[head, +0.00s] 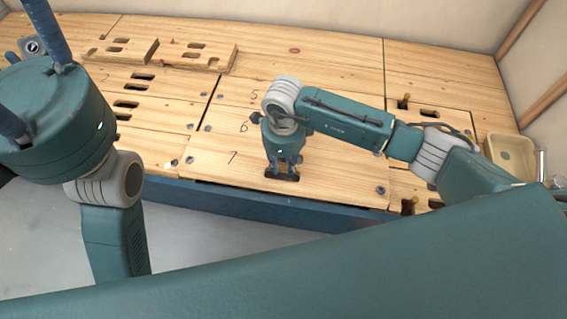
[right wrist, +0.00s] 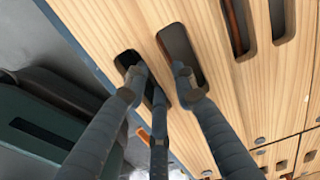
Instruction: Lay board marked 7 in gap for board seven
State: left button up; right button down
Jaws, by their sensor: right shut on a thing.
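The board marked 7 (head: 218,165) is pale wood and lies along the front edge of the bench, below the marks 5 and 6. A dark sliver shows along its front left edge. I cannot tell whether it is fully flush. My right gripper (head: 283,172) points down at the board's slots, shut on it. In the right wrist view the fingers (right wrist: 160,82) reach into two slots, around the wood strip between them (right wrist: 152,48). My left gripper (head: 38,88) is close to the head camera at the left, its fingertips cut off; no board shows in it.
Two slotted boards (head: 122,47) (head: 226,58) lie raised on the back left of the bench. The bench's blue front beam (head: 270,208) runs below the board. A tan tray (head: 513,155) stands at the far right. Several bolts and pegs stick up from the boards.

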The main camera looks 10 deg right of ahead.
aim_at(284, 168)
jog(key=shift+f, duration=0.1)
dwell(0.3)
jog(key=shift+w+f+b, duration=0.1)
jog(key=shift+f+b, duration=0.5)
jog(key=shift+f, duration=0.05)
jog(key=shift+f+b, duration=0.6)
jog(key=shift+f, duration=0.4)
dwell(0.5)
jog(key=c, duration=1.3)
grip_release()
jog(key=shift+c, duration=0.2)
notch_tip(284, 168, up, 11)
jog(key=shift+r, duration=0.55)
